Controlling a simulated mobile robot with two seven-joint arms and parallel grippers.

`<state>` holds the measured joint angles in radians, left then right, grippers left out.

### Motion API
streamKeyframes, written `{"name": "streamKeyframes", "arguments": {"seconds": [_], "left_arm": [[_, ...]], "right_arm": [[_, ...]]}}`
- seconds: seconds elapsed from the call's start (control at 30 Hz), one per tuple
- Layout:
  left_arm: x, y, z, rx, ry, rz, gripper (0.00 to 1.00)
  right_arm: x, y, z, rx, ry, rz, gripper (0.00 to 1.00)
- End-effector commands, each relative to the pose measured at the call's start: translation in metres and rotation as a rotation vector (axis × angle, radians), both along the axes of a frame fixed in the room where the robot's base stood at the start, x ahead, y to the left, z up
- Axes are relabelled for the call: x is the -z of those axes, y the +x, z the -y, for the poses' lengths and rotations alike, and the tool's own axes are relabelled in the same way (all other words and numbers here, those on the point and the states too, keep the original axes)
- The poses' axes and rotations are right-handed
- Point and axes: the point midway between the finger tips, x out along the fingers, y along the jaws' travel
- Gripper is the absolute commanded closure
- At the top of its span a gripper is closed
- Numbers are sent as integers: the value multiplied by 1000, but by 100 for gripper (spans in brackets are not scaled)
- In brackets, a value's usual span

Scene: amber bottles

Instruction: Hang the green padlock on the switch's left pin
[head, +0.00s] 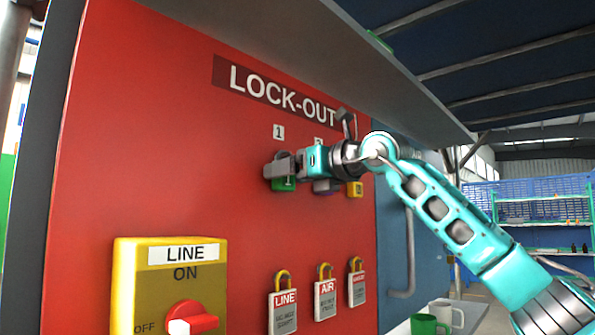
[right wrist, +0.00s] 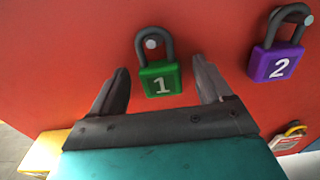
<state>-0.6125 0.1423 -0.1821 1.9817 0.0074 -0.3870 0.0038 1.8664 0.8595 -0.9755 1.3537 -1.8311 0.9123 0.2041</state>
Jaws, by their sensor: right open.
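The green padlock (right wrist: 160,79), marked 1, hangs by its dark shackle from a round peg on the red board. In the head view the padlock (head: 284,185) is partly covered by my right gripper (head: 275,170). In the right wrist view my right gripper (right wrist: 162,72) is open, with one finger on each side of the padlock's body and visible gaps between. The yellow switch (head: 145,290) with a red knob (head: 190,319), labelled LINE, ON and OFF, is at the lower left. I cannot make out its pins. My left gripper is not in view.
A purple padlock (right wrist: 272,64), marked 2, hangs to the right of the green one, and a yellow padlock (head: 355,189) beyond it. Several tag-like padlocks (head: 283,311) hang below. A grey shelf (head: 290,50) overhangs the board. Mugs (head: 428,326) stand at the lower right.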

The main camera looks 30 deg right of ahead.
Motion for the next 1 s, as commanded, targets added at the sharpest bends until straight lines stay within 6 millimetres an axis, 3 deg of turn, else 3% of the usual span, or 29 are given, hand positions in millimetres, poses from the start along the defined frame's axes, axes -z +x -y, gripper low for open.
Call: {"name": "streamKeyframes", "arguments": {"seconds": [0.1, 0.77, 1.0], "left_arm": [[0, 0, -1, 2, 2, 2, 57], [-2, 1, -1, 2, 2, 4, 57], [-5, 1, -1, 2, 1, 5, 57]], "right_arm": [[0, 0, 0, 0, 0, -1, 22], [0, 0, 0, 0, 0, -1, 85], [-3, 0, 0, 0, 0, 0, 85]]}}
